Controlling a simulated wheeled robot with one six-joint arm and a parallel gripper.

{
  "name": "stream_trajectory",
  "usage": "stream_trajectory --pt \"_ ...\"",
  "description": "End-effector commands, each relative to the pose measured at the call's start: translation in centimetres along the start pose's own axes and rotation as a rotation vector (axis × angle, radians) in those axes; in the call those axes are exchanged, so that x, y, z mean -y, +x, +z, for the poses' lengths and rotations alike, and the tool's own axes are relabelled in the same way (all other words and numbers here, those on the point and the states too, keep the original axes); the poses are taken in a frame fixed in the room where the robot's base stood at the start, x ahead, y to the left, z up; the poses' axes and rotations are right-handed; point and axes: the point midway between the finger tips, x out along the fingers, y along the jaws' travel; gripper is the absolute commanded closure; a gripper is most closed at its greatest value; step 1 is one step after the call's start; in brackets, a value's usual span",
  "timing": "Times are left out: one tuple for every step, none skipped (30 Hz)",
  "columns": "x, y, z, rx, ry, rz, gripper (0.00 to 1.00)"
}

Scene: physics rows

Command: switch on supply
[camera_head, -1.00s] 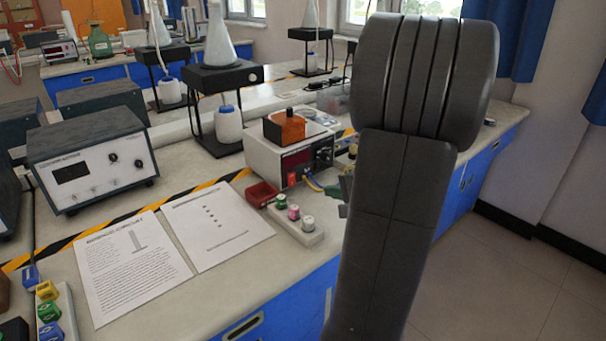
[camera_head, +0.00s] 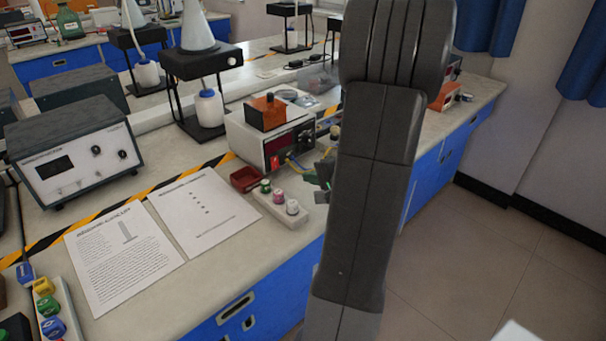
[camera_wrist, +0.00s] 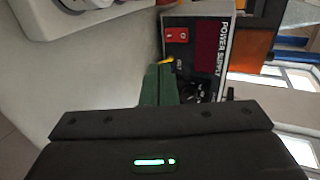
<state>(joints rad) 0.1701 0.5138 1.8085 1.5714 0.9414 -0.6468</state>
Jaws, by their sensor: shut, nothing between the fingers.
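The power supply (camera_head: 250,141) is a white box with a dark front panel on the bench, with an orange block on top. Its red switch (camera_head: 275,162) is at the lower left of the panel. In the wrist view the power supply (camera_wrist: 223,95) appears turned sideways, with the red switch (camera_wrist: 176,35) beside a dark red display. I cannot tell the switch's position. My gripper (camera_wrist: 158,72) is shut and empty, its green fingers pointing toward the panel below the switch in that view. In the head view my gripper (camera_head: 316,178) is partly hidden by my arm, just right of the panel.
A white strip with coloured knobs (camera_head: 283,210) and a red tray (camera_head: 246,179) lie in front of the supply. Yellow and blue leads plug into its panel. A grey instrument (camera_head: 75,155) and paper sheets (camera_head: 125,250) are at left. Open floor lies at right.

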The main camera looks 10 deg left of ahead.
Motion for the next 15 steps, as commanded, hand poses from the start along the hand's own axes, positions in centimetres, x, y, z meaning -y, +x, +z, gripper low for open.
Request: stream_trajectory --pt "0.0 1.0 0.1 0.004 0.001 0.001 1.00" --pt "0.0 1.6 0.1 0.005 0.001 0.001 1.00" --pt "0.0 2.5 0.1 0.005 0.000 0.001 1.00" --pt "0.0 3.2 0.1 0.005 0.001 0.002 1.00" --pt "0.0 3.8 0.1 0.006 0.001 0.002 1.00" --pt "0.1 4.7 0.1 0.005 0.001 0.001 1.00" --pt "0.0 5.3 0.1 0.005 0.000 0.002 1.00" --pt "0.0 6.0 0.1 0.004 0.000 0.002 1.00" --pt "0.0 6.8 0.1 0.005 0.000 0.001 1.00" --pt "0.1 7.4 0.1 0.004 0.000 0.001 1.00" --pt "0.0 7.9 0.1 0.003 0.001 0.001 1.00" --pt "0.0 8.6 0.1 0.003 0.000 0.002 1.00" --pt "0.4 9.1 0.1 0.003 -0.002 0.001 1.00" --pt "0.6 9.5 0.1 0.003 -0.001 0.000 1.00" --pt "0.7 10.1 0.1 0.003 0.000 0.001 1.00"
